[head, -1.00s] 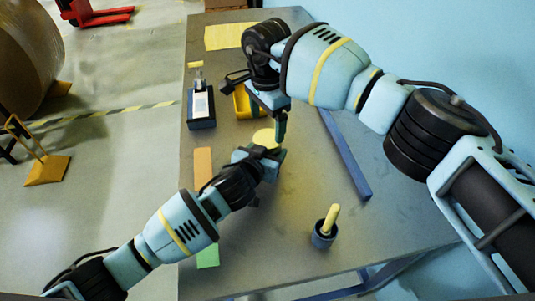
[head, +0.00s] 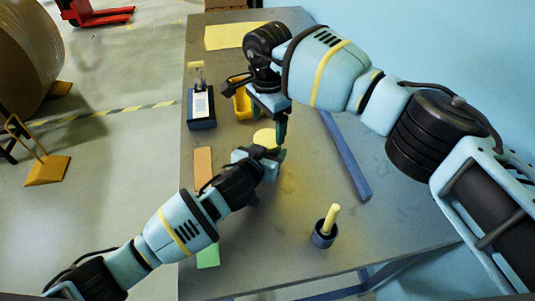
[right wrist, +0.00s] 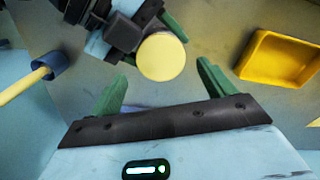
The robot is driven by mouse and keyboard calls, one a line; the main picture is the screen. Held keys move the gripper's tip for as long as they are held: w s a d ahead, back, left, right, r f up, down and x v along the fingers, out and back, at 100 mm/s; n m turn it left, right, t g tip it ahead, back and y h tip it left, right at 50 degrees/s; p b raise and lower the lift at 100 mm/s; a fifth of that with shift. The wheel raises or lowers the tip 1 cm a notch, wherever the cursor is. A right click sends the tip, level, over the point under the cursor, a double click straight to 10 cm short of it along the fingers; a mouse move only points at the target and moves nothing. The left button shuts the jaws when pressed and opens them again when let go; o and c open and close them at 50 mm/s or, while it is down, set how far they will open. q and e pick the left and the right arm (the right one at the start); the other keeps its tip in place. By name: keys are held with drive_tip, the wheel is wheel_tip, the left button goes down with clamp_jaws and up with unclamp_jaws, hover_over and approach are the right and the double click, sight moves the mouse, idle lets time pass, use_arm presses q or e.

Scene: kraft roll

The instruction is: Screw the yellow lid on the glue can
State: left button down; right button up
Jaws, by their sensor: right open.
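The round yellow lid (head: 265,137) lies flat at the middle of the table; it also shows in the right wrist view (right wrist: 161,57). The glue can under it is hidden by the lid and the grippers. My left gripper (head: 268,160) is low beside it, its green fingers on two sides just below the lid, closed around the can; the contact itself is hidden. My right gripper (head: 281,131) points down over the lid area. In the right wrist view its two green fingers (right wrist: 163,85) are wide apart and empty, with the lid beyond their tips.
A yellow tray (right wrist: 280,58) lies close by. A dark blue box with a white label (head: 201,112) stands at the left table edge. A dark cup (head: 323,236) holds a yellow-handled tool. A blue bar (head: 345,157), orange block (head: 203,165) and yellow sheet (head: 230,36) lie on the table.

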sight(267, 139)
drive_tip(key=shift+f, duration=1.95)
drive_tip(key=c, duration=1)
drive_tip(key=shift+m, duration=1.7)
drive_tip(key=o, duration=1.1)
drive_tip(key=shift+r, duration=2.25)
